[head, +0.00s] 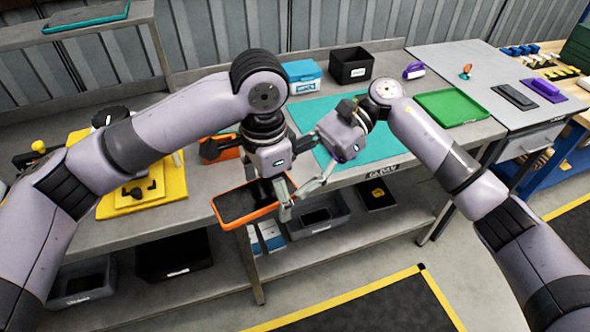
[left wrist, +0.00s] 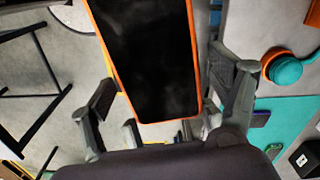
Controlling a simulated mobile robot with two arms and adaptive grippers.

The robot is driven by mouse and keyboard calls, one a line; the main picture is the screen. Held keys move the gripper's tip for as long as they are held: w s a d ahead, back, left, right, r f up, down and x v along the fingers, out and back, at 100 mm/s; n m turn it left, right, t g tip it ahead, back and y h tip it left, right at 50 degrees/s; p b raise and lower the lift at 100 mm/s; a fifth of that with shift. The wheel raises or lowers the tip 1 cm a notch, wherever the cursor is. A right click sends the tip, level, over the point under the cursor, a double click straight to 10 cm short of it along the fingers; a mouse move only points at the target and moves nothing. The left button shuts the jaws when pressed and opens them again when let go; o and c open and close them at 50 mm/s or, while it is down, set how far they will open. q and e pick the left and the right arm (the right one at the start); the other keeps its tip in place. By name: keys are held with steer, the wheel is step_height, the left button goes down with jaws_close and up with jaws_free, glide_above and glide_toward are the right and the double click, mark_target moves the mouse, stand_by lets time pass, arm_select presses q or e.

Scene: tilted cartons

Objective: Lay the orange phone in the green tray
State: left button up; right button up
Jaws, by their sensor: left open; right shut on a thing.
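The orange phone (head: 240,206), with an orange rim and black face, is held in the air in front of the table's front edge. My right gripper (head: 290,203) is shut on its right end. My left gripper (head: 270,187) is open close above the same end. In the left wrist view the phone (left wrist: 150,60) lies between the spread fingers of my left gripper (left wrist: 165,110), with gaps at the sides. The right gripper's grip is partly hidden. The green tray (head: 453,107) lies empty on the table at the right, well away from the phone.
A teal mat (head: 320,110) covers the table's middle. Behind it stand a blue box (head: 302,76) and a black bin (head: 351,66). A purple-handled item (head: 414,71) sits left of the tray. Yellow boards (head: 150,190) lie at the left. Bins stand on the lower shelf.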

mark_target(269, 188)
arm_select(q)
step_height(269, 188, up, 11)
steer(key=w+a+f+n+g+h, duration=0.1)
steer(key=w+a+f+n+h, duration=0.35)
steer(key=a+f+n, duration=0.8)
steer(key=s+a+f+m+t+y, duration=0.1)
steer(key=s+a+f, duration=0.1)
steer(key=f, duration=1.9)
steer(key=s+a+f+m+t+y, duration=0.1)
steer(key=s+a+f, duration=0.1)
steer(key=f, duration=1.8)
steer(key=s+a+f+y, duration=0.1)
steer(key=s+a+f, duration=0.2)
steer(key=s+f, duration=0.5)
steer(key=s+a+f+y, duration=0.1)
steer(key=s+a+f, duration=0.1)
steer(key=s+f, duration=0.8)
steer(key=s, duration=0.9)
steer(key=s+f, duration=0.3)
steer(key=s, duration=0.8)
steer(key=shift+f, duration=0.3)
